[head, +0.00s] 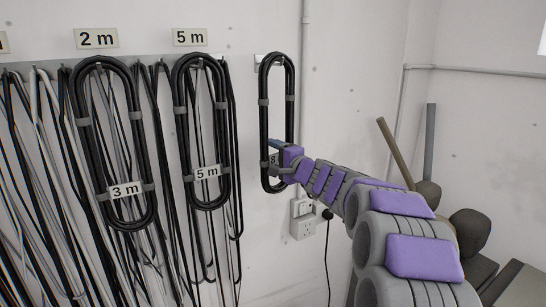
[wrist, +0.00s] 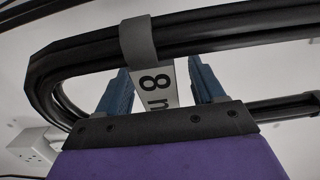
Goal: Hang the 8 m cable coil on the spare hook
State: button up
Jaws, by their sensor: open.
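The 8 m cable coil (head: 264,125) is a long black loop with grey bands. My gripper (head: 277,152) is at the coil's lower part. In the wrist view, the coil (wrist: 230,32) crosses above my gripper (wrist: 162,88). The blue fingers are apart, one on each side of the white 8 m tag (wrist: 157,85), with gaps visible beside it.
A coil tagged 3 m (head: 75,130) hangs under the 2 m sign (head: 97,39). A 5 m coil (head: 181,125) hangs under the 5 m sign (head: 190,37). Loose cables fill the left wall. Wall sockets (head: 303,228) sit below my gripper, with a conduit (head: 305,80) just right of the coil.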

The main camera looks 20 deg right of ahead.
jog(key=b+v, duration=0.1)
jog(key=v, duration=1.6)
jog(key=shift+s+b, duration=0.15)
jog(key=shift+b, duration=0.2)
jog(key=s+a+f+n+g+y+b, duration=0.1)
jog(key=s+a+f+n+g+y, duration=0.15)
jog(key=a, duration=0.55)
jog(key=s+a+f+n+g+y+b, duration=0.1)
jog(key=s+a+f+n+g+y, duration=0.2)
jog(key=a, duration=0.5)
jog(key=s+a+f+n+g+h+b, duration=0.2)
jog(key=s+a+f+n+g, duration=0.35)
jog(key=s+a+f, duration=0.55)
jog(key=s+f+n+g+h+b, duration=0.1)
jog(key=s+f+g+h+b, duration=0.1)
jog(key=s+f+g, duration=0.4)
jog(key=s+d+f+n+g+h+b, duration=0.1)
jog(key=s+d+f+h, duration=0.2)
jog(key=s+d+f, duration=0.2)
jog(key=s+d+f+n+g+h+b, duration=0.1)
jog(key=s+d+f+h, duration=0.3)
jog(key=s+f, duration=0.3)
jog(key=s, duration=0.4)
jog(key=shift+s+d+f+b, duration=0.25)
jog(key=shift+d+b, duration=0.1)
jog(key=shift+b, duration=0.05)
